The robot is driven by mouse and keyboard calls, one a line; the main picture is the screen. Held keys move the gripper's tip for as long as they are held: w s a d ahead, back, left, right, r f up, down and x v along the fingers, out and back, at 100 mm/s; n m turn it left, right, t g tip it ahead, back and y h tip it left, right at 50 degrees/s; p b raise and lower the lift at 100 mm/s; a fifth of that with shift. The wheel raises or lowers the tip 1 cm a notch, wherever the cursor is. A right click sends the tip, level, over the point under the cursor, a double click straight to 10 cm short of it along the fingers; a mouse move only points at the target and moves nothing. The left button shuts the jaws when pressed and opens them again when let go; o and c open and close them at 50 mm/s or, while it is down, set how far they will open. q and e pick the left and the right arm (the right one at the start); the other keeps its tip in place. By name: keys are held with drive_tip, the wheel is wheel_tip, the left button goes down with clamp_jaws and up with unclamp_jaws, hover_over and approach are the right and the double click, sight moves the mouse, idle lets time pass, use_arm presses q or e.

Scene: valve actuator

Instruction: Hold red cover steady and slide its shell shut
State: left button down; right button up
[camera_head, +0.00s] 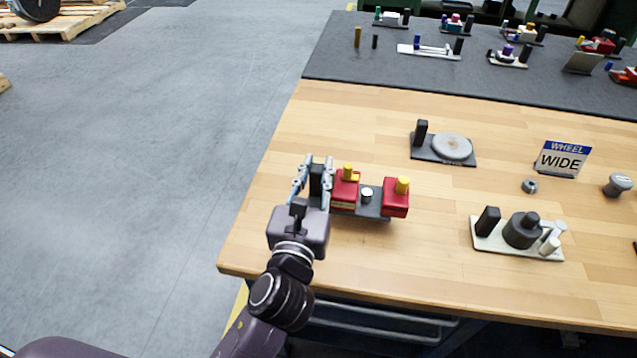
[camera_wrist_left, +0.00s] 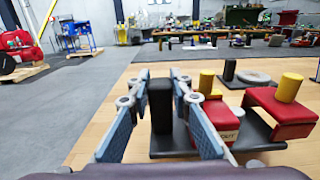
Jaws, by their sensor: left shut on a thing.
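The red cover is in two parts on a dark base plate (camera_head: 370,211). The left red block (camera_head: 344,194) and the right red block (camera_head: 395,201) each carry a yellow knob. They stand apart, with a small pale-topped cylinder (camera_head: 367,194) between them. A black post (camera_wrist_left: 160,105) rises at the plate's left end. My left gripper (camera_head: 318,166) is shut on this post, one finger on each side, beside the left block. In the left wrist view the left block (camera_wrist_left: 216,122) is partly hidden by a finger; the right block (camera_wrist_left: 283,108) is clear. My right gripper is not in view.
A dark plate with a grey disc (camera_head: 452,146) lies behind. A pale plate with dark cylinders (camera_head: 521,230) lies to the right. A "WHEEL WIDE" sign (camera_head: 563,159) and small knobs stand farther right. The wooden table (camera_head: 290,245) is bare in front of the base plate.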

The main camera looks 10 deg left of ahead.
sight(315, 194)
use_arm(q)
wheel_tip(315, 194, up, 4)
drive_tip(key=shift+r, duration=0.1)
drive_tip(key=shift+f, duration=4.25)
drive_tip(key=shift+f, duration=0.35)
drive_tip(key=shift+f, duration=0.25)
